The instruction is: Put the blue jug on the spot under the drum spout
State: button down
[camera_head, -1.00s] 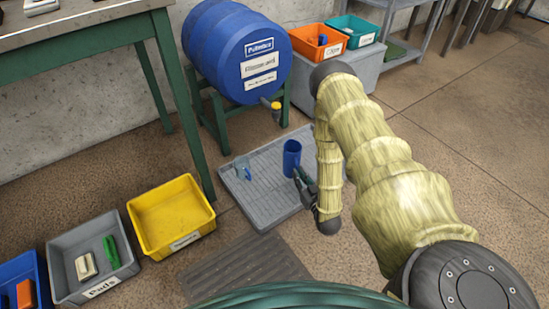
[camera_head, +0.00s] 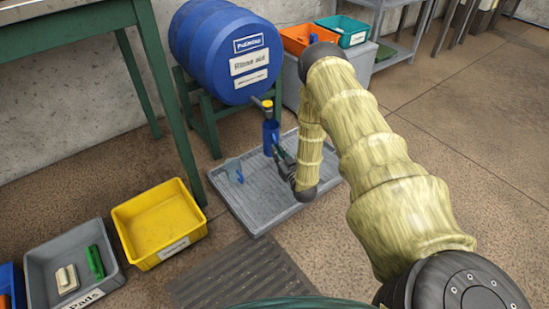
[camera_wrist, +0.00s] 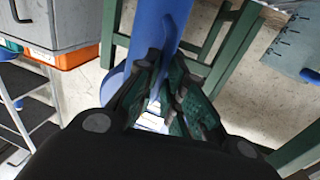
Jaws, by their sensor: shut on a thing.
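The blue jug (camera_head: 269,139) is upright in the head view, close below the yellow-tipped spout (camera_head: 267,104) of the blue drum (camera_head: 222,50). My gripper (camera_head: 279,154) is shut on the jug from its near right side. In the wrist view, my gripper (camera_wrist: 168,95) has its dark green finger pads around a blue body, the jug (camera_wrist: 158,28). The grey ribbed tray (camera_head: 255,210) lies below the jug. Whether the jug's base touches the tray is hard to tell. The spot itself cannot be made out.
The drum rests on a green stand (camera_head: 208,125). A yellow bin (camera_head: 160,222) and a grey bin (camera_head: 74,265) sit at left. A dark ribbed mat (camera_head: 235,272) lies in front.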

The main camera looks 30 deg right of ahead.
jog(key=shift+w+d+b, duration=0.1)
jog(key=shift+w+b, duration=0.25)
jog(key=shift+w, duration=0.75)
jog(key=shift+w+f+b, duration=0.2)
jog(key=shift+f+b, duration=0.6)
jog(key=shift+f, duration=0.05)
jog(key=shift+w+f+b, duration=0.2)
jog(key=shift+f+b, duration=0.55)
jog(key=shift+f, duration=0.25)
jog(key=c, duration=1.5)
grip_release()
jog(key=shift+s+r, duration=0.2)
jog(key=shift+s, duration=0.05)
jog(key=s+p, duration=0.2)
jog(key=s, duration=0.1)
jog(key=s+p, duration=0.2)
jog(key=s, duration=0.1)
jog(key=s+a+p, duration=0.1)
jog(key=s+p, duration=0.1)
jog(key=s, duration=0.2)
jog(key=shift+s+a, duration=0.15)
jog(key=shift+s, duration=0.6)
